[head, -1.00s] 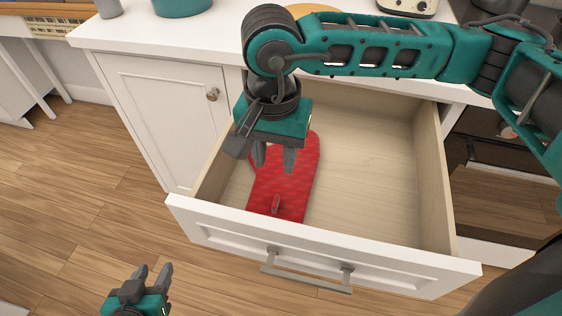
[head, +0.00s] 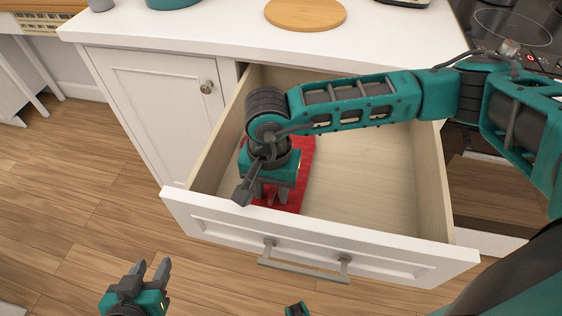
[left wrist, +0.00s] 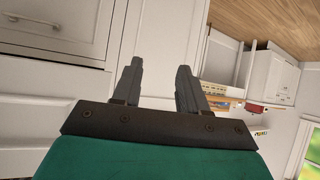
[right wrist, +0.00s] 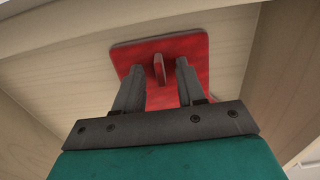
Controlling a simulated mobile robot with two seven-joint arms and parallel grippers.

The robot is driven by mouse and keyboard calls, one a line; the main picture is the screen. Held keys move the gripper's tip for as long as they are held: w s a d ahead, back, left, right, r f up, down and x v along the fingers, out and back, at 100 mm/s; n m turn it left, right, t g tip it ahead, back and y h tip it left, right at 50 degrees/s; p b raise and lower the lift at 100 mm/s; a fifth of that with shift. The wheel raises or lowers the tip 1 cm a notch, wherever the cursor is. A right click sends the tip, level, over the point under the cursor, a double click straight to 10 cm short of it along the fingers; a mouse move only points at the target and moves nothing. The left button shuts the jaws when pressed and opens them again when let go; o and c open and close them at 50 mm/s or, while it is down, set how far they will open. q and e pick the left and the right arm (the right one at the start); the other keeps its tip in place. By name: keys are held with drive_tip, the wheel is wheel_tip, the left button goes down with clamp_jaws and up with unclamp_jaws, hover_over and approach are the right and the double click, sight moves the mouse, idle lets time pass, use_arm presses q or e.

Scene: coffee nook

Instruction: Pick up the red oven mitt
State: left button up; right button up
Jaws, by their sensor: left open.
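The red oven mitt (head: 303,165) lies flat in the open drawer, toward its left side. My right gripper (head: 270,199) is down in the drawer over the mitt and hides much of it in the head view. In the right wrist view the right gripper (right wrist: 158,85) is open, its fingers on either side of the mitt's small upright red loop (right wrist: 159,69), with gaps to it. The mitt's flat body (right wrist: 195,50) shows beyond the fingertips. My left gripper (head: 150,272) is open and empty, low over the floor outside the drawer; it also shows in the left wrist view (left wrist: 158,75).
The drawer's front panel (head: 215,217) with its grey handle (head: 300,265) stands out from the cabinet. The right part of the drawer floor (head: 370,185) is bare. A round wooden board (head: 305,13) lies on the white counter (head: 215,35) above.

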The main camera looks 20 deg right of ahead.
clamp_jaws()
idle(0.3)
drive_tip(key=shift+r, duration=0.15)
